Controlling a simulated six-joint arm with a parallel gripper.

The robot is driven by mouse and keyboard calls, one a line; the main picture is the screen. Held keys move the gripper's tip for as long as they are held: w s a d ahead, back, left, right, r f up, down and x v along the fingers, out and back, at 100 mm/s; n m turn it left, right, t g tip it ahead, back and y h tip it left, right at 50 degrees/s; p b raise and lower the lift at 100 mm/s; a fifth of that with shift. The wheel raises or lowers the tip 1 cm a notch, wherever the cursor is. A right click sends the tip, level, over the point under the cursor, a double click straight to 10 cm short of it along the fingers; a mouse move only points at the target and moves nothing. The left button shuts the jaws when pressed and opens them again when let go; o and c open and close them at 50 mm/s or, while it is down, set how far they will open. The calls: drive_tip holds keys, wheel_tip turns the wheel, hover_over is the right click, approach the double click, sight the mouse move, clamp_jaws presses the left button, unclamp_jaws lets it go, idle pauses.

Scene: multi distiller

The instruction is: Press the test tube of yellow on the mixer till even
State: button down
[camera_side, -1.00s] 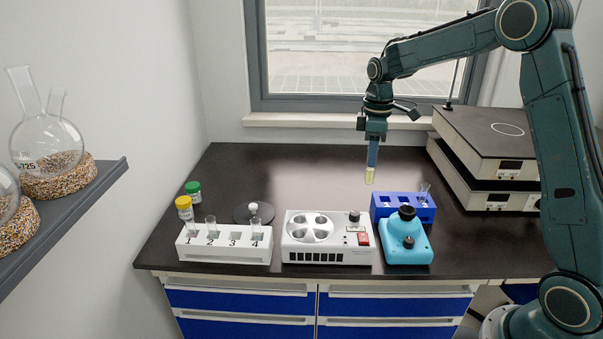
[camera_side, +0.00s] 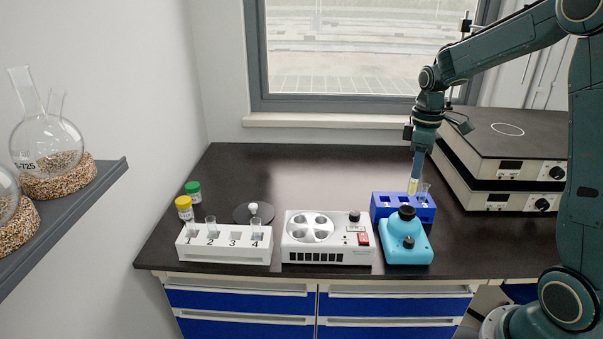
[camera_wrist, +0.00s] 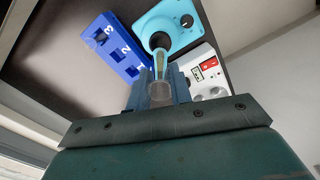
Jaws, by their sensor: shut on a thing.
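My gripper (camera_side: 419,164) is shut on the test tube of yellow (camera_side: 412,187), which hangs down with its yellow lower end showing. The turquoise mixer (camera_side: 405,245) stands on the bench with a black cup on top and a black knob in front. In the side view the tube is above and behind the mixer, over the blue rack. In the wrist view the tube (camera_wrist: 160,70) points toward the mixer's black cup (camera_wrist: 160,41), its tip overlapping the cup in the picture. I cannot tell there whether they touch; the side view shows them apart.
The blue rack (camera_side: 383,211) stands behind the mixer and holds a clear tube at its right. A white centrifuge (camera_side: 330,256) and a white numbered rack (camera_side: 223,256) with several tubes stand to the left. Stacked hotplates (camera_side: 500,176) are at the right. The back middle bench is clear.

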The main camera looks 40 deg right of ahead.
drive_tip(key=shift+f, duration=1.8)
